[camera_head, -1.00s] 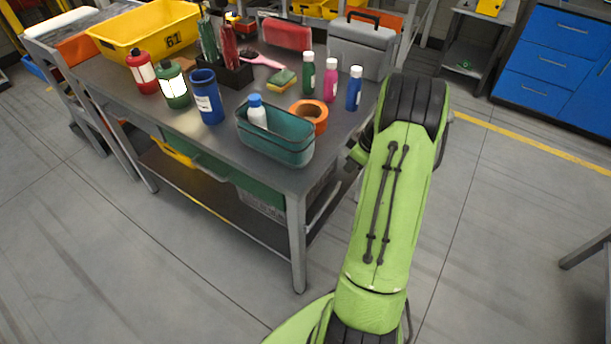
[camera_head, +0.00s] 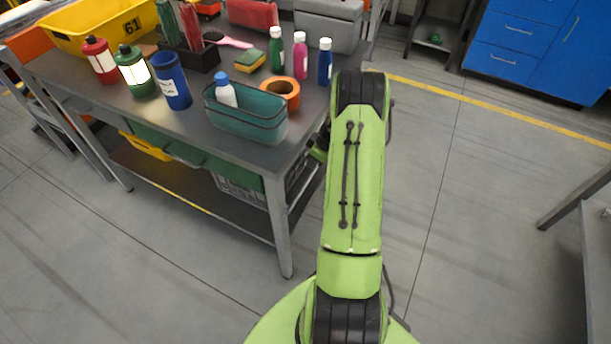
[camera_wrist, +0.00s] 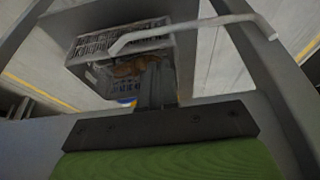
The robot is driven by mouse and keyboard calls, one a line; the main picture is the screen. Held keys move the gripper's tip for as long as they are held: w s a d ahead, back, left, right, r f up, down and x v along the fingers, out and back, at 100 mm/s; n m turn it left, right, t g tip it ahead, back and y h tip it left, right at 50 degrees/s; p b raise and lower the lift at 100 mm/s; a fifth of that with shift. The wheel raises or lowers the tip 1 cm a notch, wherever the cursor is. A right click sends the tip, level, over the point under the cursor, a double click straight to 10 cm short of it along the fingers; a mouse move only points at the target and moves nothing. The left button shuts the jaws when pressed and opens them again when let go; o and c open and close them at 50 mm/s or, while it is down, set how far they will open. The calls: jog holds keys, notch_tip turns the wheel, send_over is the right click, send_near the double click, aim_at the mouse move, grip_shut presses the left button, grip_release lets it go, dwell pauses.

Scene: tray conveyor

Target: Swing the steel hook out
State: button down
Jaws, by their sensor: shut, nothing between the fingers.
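A pale grey bent bar (camera_wrist: 195,27), which looks like the steel hook, crosses the upper part of the wrist view. It runs sideways and bends down at both ends. My gripper (camera_wrist: 155,80) points at the space under the table, with its dark fingers together and empty. The fingers are just below the bar in the picture; I cannot tell whether they touch it. In the head view my green arm reaches to the right end of the workbench (camera_head: 240,150) and hides the gripper. I cannot make out the hook there.
A grey crate (camera_wrist: 90,45) with brown items stands beyond the fingers. The bench top holds a teal bin (camera_head: 245,125), orange tape (camera_head: 280,88), several bottles and a yellow bin (camera_head: 95,28). Bench legs are close to the arm. The floor right of the arm is open.

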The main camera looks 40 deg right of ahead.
jog(key=b+x, duration=0.1)
jog(key=x, duration=0.7)
jog(key=shift+b, duration=0.4)
jog(key=shift+f, duration=0.1)
